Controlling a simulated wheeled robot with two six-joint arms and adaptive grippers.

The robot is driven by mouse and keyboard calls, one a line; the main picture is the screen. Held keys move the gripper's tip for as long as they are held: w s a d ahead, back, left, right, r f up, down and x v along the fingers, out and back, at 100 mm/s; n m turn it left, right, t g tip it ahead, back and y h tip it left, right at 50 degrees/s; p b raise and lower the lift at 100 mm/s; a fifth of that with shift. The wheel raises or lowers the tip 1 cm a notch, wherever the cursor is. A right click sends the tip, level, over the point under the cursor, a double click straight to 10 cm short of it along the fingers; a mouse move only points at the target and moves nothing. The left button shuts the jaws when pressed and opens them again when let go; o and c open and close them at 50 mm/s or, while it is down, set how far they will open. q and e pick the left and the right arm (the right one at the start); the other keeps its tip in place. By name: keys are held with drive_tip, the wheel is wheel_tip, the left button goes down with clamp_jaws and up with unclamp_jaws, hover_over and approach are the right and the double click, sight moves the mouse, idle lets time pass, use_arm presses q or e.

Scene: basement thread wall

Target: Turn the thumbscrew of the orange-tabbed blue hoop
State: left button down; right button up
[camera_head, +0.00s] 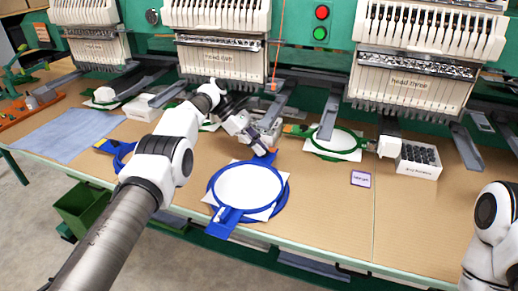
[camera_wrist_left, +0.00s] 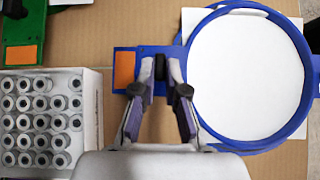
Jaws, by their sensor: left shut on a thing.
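The blue hoop (camera_head: 211,190) lies on the table with white fabric inside its ring, which also shows in the wrist view (camera_wrist_left: 185,45). Its far bracket carries an orange tab (camera_wrist_left: 124,70), left of the ring in the wrist view. My left gripper (camera_head: 265,148) is over this bracket. In the wrist view its fingertips (camera_wrist_left: 160,70) are close together on the small dark thumbscrew (camera_wrist_left: 160,66) between tab and ring. The fingers partly hide the screw, and its turn angle cannot be told. My right arm shows at the right edge; its gripper is out of view.
A second blue hoop (camera_head: 118,163) is partly behind my left arm. A green hoop (camera_head: 314,145) lies to the right, near a white bobbin box (camera_head: 418,170). Another box of bobbins (camera_wrist_left: 92,110) is beside the bracket. Embroidery heads (camera_head: 222,62) stand behind.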

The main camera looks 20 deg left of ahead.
use_arm(q)
drive_tip(key=c, duration=1.2)
unclamp_jaws()
